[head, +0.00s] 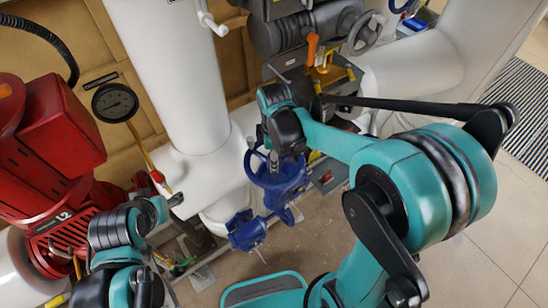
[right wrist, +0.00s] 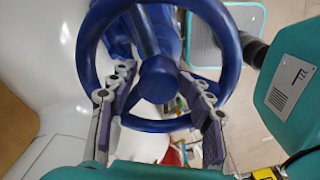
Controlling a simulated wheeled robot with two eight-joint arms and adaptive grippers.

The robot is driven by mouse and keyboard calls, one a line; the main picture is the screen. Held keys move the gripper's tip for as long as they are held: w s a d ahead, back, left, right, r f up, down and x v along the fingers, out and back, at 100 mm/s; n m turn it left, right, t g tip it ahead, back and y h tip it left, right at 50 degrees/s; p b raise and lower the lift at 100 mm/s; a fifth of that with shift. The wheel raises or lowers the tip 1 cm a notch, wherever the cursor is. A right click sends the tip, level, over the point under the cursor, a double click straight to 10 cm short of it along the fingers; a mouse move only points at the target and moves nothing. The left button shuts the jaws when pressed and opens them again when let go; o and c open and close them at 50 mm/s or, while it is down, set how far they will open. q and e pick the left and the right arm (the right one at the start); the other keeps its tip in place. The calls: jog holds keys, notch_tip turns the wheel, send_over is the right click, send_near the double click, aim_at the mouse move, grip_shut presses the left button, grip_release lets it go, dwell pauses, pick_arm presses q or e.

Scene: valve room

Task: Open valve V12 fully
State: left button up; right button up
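A blue valve with a round blue handwheel (head: 250,168) stands by the white pipe, in the middle of the head view. No V12 label is readable on it. The handwheel (right wrist: 87,60) fills the upper middle of the right wrist view. My right gripper (right wrist: 157,78) is open, with one finger on each side of the wheel's hub; I cannot tell whether they touch it. In the head view my right gripper (head: 273,155) reaches down over the wheel and hides part of it. My left gripper (head: 172,205) is at lower left, apart from the valve; its opening is unclear.
A red machine (head: 55,125) stands at the left, near my left arm. An orange lever (head: 312,48) and grey handwheel (head: 367,32) are at the back. Tiled floor (head: 480,260) is clear at lower right.

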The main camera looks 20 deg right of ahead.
jog(key=shift+o, duration=0.2)
jog(key=shift+w+d+f, duration=0.1)
jog(key=shift+w+d, duration=0.05)
notch_tip(320, 180, up, 7)
jog(key=p, duration=0.5)
jog(key=shift+f, duration=0.2)
